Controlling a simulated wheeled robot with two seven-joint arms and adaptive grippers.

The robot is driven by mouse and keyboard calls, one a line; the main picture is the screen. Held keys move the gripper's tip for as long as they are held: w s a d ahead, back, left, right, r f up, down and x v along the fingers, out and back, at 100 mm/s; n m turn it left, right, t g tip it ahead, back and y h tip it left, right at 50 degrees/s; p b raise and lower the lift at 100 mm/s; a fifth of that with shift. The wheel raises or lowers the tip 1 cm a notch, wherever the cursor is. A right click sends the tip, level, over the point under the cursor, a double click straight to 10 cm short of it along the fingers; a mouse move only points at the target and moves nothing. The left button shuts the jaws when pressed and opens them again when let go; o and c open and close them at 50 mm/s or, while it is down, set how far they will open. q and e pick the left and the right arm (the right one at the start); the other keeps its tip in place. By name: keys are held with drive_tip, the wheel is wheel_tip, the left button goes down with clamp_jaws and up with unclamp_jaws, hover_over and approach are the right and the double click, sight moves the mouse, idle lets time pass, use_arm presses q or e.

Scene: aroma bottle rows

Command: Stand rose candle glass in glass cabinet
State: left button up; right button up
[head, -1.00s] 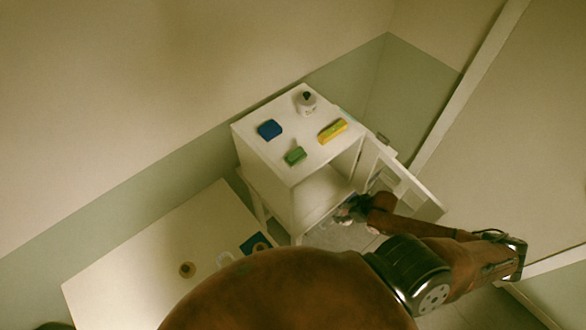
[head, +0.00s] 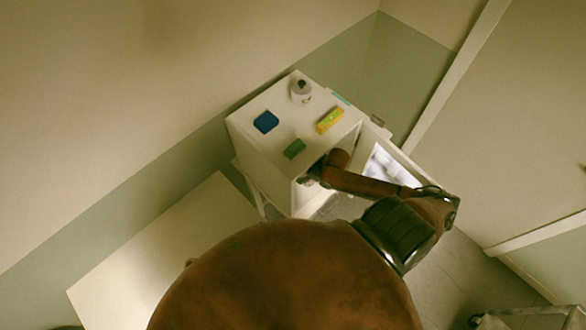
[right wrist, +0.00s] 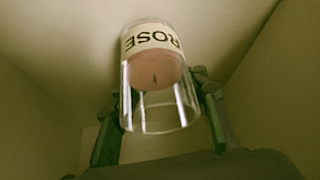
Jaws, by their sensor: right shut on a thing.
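The rose candle glass (right wrist: 158,85) is a clear glass with pinkish wax and a pale label reading ROSE, upside down in the right wrist picture. My right gripper (right wrist: 160,112) is shut on it, one green-padded finger on each side. In the head view my right gripper (head: 312,176) reaches into the open front of the white cabinet (head: 262,168), and the glass cannot be made out there. Pale inner walls surround the glass in the wrist view; whether it touches the cabinet floor I cannot tell. The cabinet door (head: 392,160) stands open to the right. My left gripper is out of view.
On the cabinet top are a blue block (head: 265,122), a green block (head: 294,149), a yellow item (head: 330,120) and a white jar (head: 300,91). A pale table (head: 150,245) stands at the left, partly hidden by my body.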

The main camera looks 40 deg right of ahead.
drive_tip(key=shift+w+a, duration=0.15)
drive_tip(key=shift+w, duration=0.15)
drive_tip(key=shift+w+a+r, duration=0.1)
drive_tip(key=shift+w, duration=0.2)
drive_tip(key=w, duration=0.2)
drive_tip(key=w+a, duration=0.1)
drive_tip(key=shift+w+a+p, duration=0.2)
drive_tip(key=shift+w+p, duration=0.15)
drive_tip(key=shift+p, duration=0.05)
drive_tip(key=shift+s+f, duration=0.15)
drive_tip(key=shift+f, duration=0.15)
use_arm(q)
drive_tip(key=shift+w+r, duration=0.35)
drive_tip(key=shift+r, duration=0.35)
use_arm(e)
drive_tip(key=shift+s, duration=0.1)
drive_tip(key=shift+f, duration=0.15)
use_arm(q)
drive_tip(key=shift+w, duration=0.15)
use_arm(e)
drive_tip(key=o, duration=1.5)
drive_tip(key=shift+c, duration=0.2)
